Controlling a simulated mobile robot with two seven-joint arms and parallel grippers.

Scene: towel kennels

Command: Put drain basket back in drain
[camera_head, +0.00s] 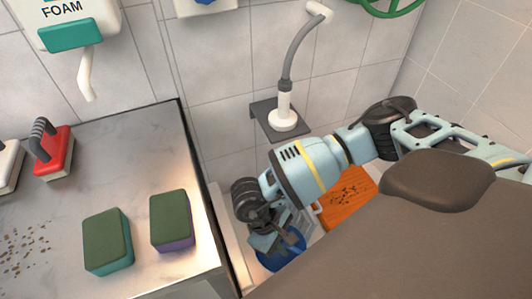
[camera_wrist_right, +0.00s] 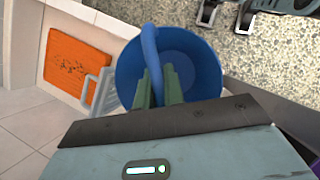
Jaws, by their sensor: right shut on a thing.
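A blue bucket-shaped basket (camera_head: 281,249), which I take for the drain basket, is low beside the counter in the head view. My right gripper (camera_head: 266,240) covers much of it there. In the right wrist view the round blue basket (camera_wrist_right: 187,60) is seen from above with its curved handle (camera_wrist_right: 150,50) raised. The green-grey fingers of my right gripper (camera_wrist_right: 159,88) are shut on this handle. I cannot tell whether the basket touches the floor. No drain opening is clearly visible. My left gripper is not seen.
A counter (camera_head: 140,150) at left holds two sponges (camera_head: 107,241) (camera_head: 171,221) and a red brush (camera_head: 53,152). An orange panel with dark specks (camera_head: 346,193) lies beyond my right arm. A shower head (camera_head: 284,110) stands on a wall shelf. Speckled floor (camera_wrist_right: 260,60) is open beside the basket.

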